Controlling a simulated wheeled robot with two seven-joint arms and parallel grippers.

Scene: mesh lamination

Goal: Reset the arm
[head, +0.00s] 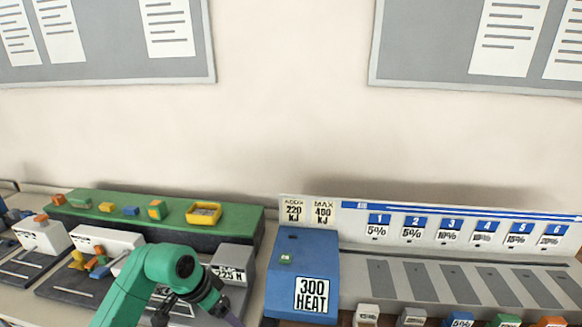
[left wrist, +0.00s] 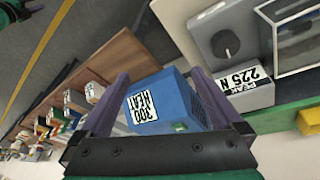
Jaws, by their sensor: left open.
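My left arm (head: 165,265), green, rises from the bottom edge of the head view and bends over the bench. My left gripper (head: 225,315) points down at the lower edge there, its fingertips partly cut off. In the left wrist view the two purple fingers of my left gripper (left wrist: 160,76) are spread apart with nothing held between them. Beyond them is the blue box labelled 300 HEAT (left wrist: 172,98), apart from the fingers as far as I can tell. It also shows in the head view (head: 290,262), right of the gripper. My right gripper is out of view.
A grey unit labelled 225 N (head: 235,260) stands beside my left gripper. A green ledge with small coloured blocks (head: 115,212) runs behind. A white numbered rack (head: 450,265) with slots stands at the right, with small labelled blocks before it.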

